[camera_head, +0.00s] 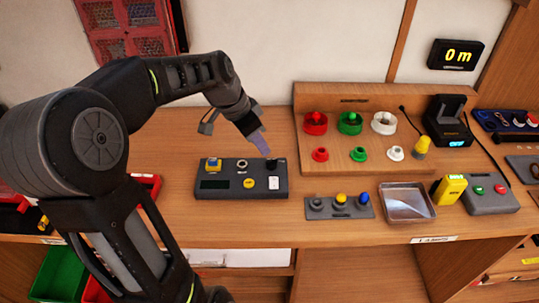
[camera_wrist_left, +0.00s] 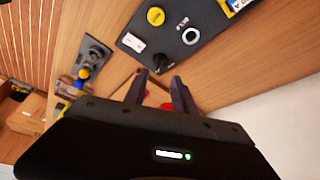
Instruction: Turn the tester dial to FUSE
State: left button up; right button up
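The tester is a dark grey box (camera_head: 212,194) on the bench, left of centre in the head view. It has a small dark screen, a blue-and-yellow part, a ringed socket, a yellow button and a white switch. Its black dial (camera_head: 272,162) is at the back right corner. In the left wrist view the tester (camera_wrist_left: 190,22) is at the top, with the dial (camera_wrist_left: 158,63) at its lower edge. My left gripper (camera_head: 263,146) is just above the dial; its two fingers (camera_wrist_left: 160,82) are apart and empty. The dial's label is unreadable. My right gripper is not visible.
A wooden stand (camera_head: 345,163) with red, green and white knobs stands to the right. A grey strip (camera_head: 325,213) with coloured buttons and a clear tray (camera_head: 407,203) lie in front of it. A yellow device (camera_head: 449,189) is farther right.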

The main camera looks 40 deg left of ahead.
aim_at(271, 161)
pick_arm(q)
jog(key=p+x, duration=0.1)
jog(key=x, duration=0.6)
jog(key=shift+f, duration=0.25)
jog(key=shift+c, duration=0.3)
grip_shut()
